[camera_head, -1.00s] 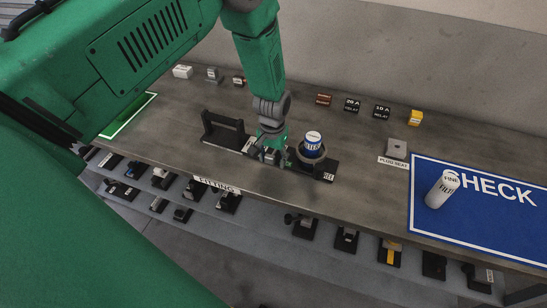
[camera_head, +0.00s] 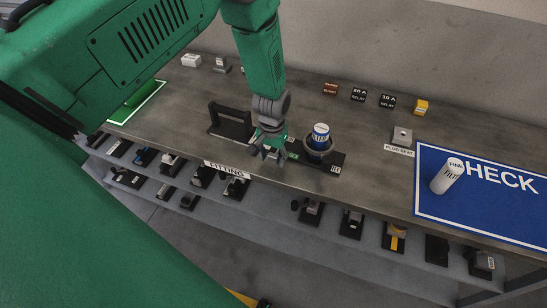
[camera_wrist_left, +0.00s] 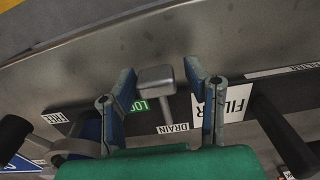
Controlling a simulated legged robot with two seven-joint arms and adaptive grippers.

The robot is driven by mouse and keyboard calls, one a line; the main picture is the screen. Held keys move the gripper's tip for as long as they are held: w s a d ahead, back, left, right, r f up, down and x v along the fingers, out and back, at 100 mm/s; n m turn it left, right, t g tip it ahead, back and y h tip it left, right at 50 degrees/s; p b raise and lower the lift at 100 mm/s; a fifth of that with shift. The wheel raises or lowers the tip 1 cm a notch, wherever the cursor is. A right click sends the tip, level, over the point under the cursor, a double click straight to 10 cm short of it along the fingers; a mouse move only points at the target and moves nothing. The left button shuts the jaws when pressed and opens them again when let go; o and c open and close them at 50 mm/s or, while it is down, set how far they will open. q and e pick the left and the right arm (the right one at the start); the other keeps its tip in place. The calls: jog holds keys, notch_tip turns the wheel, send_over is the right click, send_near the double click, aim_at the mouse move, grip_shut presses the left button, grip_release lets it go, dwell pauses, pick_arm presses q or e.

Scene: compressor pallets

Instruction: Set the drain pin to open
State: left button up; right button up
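The drain pin (camera_wrist_left: 155,80) shows in the left wrist view as a grey block-shaped head on a thin stem. The stem runs down to the white DRAIN label (camera_wrist_left: 173,128). A green label (camera_wrist_left: 140,106), partly covered and reading "LOC", lies beside it at the left. My left gripper (camera_wrist_left: 160,82) is open, one finger on each side of the pin's head, with visible gaps. In the head view my left gripper (camera_head: 268,153) is low over the fitting's base plate and hides the pin. My right gripper is not in view.
A black handle (camera_head: 230,122) stands left of the gripper. A blue-and-white filter (camera_head: 320,137) stands in a ring holder close at its right. The bench's front edge and the FITTING label (camera_head: 228,170) are just below.

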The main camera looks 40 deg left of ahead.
aim_at(272, 155)
pick_arm(q)
jog(key=shift+a, duration=0.2)
jog(key=shift+s+a+r, duration=0.1)
jog(key=shift+s+a, duration=0.1)
jog(key=shift+s, duration=0.1)
jog(key=shift+w+d+r, duration=0.1)
jog(key=shift+w+d, duration=0.05)
jog(key=shift+d, duration=0.3)
jog(key=shift+r, duration=0.3)
jog(key=r, duration=1)
jog(key=shift+a+r, duration=0.1)
jog(key=shift+a, duration=0.25)
jog(key=shift+d+r, duration=0.35)
jog(key=shift+r, duration=0.15)
